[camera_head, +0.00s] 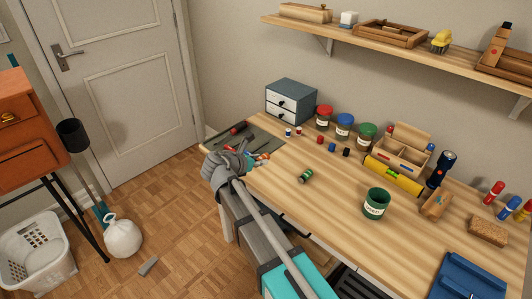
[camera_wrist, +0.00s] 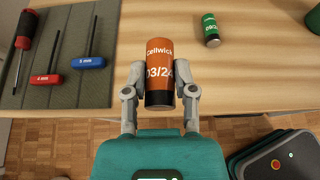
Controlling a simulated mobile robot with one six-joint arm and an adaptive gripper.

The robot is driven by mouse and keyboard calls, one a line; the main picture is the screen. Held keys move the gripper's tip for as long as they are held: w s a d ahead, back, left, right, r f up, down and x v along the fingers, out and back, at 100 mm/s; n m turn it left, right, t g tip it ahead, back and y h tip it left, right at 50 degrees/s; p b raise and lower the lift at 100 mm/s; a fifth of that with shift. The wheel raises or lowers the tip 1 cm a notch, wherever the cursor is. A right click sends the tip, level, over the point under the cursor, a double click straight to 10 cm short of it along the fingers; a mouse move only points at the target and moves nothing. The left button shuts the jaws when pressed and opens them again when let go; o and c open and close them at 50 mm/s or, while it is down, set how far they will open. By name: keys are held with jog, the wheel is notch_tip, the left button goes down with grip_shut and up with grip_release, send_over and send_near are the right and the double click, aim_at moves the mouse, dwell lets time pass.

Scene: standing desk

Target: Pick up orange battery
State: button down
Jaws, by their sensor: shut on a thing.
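The orange battery (camera_wrist: 159,72) has an orange wrap with white lettering and a black lower end. In the wrist view it sits between the two fingers of my gripper (camera_wrist: 160,88), which are shut on its sides. Whether it touches the desk beneath cannot be told. In the head view my gripper (camera_head: 256,160) is at the desk's left front edge, and the arm hides most of the battery there. A green battery (camera_wrist: 210,30) lies on the desk to the right of my gripper; it also shows in the head view (camera_head: 306,175).
A grey tool mat (camera_wrist: 42,84) with a red-black screwdriver (camera_wrist: 23,38) and red and blue hex keys lies left of the gripper. A green cup (camera_head: 376,204) stands right on the desk. Lidded jars and a drawer box (camera_head: 291,101) stand behind. The desk middle is mostly clear.

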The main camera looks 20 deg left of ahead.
jog(key=p+v, duration=0.1)
jog(key=v, duration=0.5)
jog(key=shift+s+d+p, duration=0.2)
jog(key=shift+d+p, duration=0.1)
jog(key=shift+p, duration=0.1)
jog(key=shift+f, duration=0.15)
